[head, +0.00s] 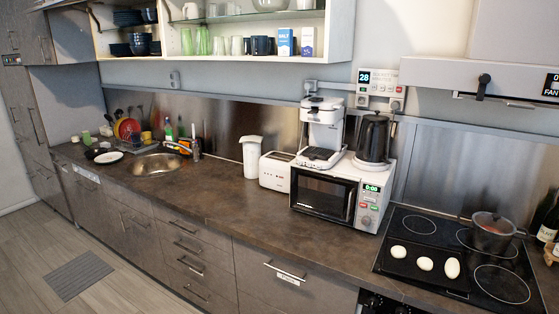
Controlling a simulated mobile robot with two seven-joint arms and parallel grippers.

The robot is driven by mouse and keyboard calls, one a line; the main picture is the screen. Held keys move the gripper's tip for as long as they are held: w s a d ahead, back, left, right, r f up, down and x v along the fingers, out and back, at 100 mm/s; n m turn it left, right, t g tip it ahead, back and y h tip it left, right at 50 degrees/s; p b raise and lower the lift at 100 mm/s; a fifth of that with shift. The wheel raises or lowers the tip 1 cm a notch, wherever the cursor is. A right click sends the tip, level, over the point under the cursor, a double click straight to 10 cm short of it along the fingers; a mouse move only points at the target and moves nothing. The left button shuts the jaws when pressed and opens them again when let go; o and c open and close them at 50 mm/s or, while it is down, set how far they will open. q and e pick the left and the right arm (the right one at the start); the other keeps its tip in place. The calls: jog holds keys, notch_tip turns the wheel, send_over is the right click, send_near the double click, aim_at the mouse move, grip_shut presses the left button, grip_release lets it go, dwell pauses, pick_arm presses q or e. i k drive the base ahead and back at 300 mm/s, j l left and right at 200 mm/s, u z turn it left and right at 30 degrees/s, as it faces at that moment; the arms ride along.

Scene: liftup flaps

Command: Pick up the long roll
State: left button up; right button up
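Three pale, bun-like rolls lie in a row on a dark flat tray (412,272) at the front left of the black stovetop. The right one (452,268) is oval and looks the most elongated. The left one (398,252) and the middle one (425,264) look rounder. The rolls are apart from each other and nothing covers them. Neither of my grippers is in view.
A glass pot (491,232) stands behind the rolls, with dark bottles (546,217) at the right edge. A microwave (342,190) is left of the stove, bearing a coffee maker (322,130) and kettle (373,138). A range hood (510,80) hangs above.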

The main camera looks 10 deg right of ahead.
aim_at(452, 270)
jog(key=z, duration=1.55)
